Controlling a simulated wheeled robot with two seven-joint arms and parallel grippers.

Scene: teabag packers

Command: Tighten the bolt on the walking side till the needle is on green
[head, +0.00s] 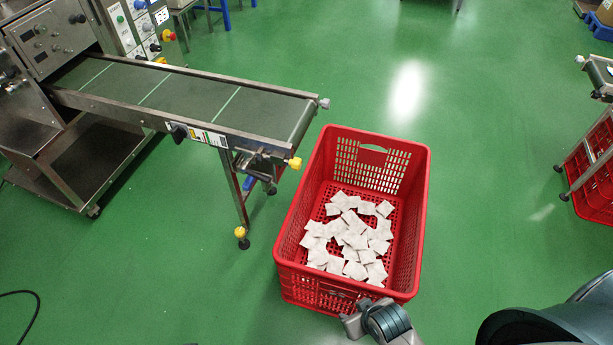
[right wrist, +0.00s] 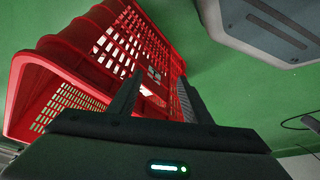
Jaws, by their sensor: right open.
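The conveyor (head: 190,97) runs from the machine at the upper left to the red crate. A yellow knob (head: 295,163), which looks like a tensioning bolt's head, sits at the near corner of its free end. A white label with coloured bands (head: 207,137) is on the conveyor's near side; a needle is too small to make out. A pale knob (head: 324,103) is at the far corner. My right gripper (head: 356,322) is low by the crate's near edge, well away from the yellow knob. In the right wrist view its fingers (right wrist: 158,95) are apart and empty. My left gripper is out of view.
The red crate (head: 420,200) holds many white teabags (head: 345,238) and stands beside the conveyor's end. A control panel (head: 135,25) with coloured buttons is at the upper left. Green floor (head: 500,130) is clear to the right, up to another red crate (head: 597,175).

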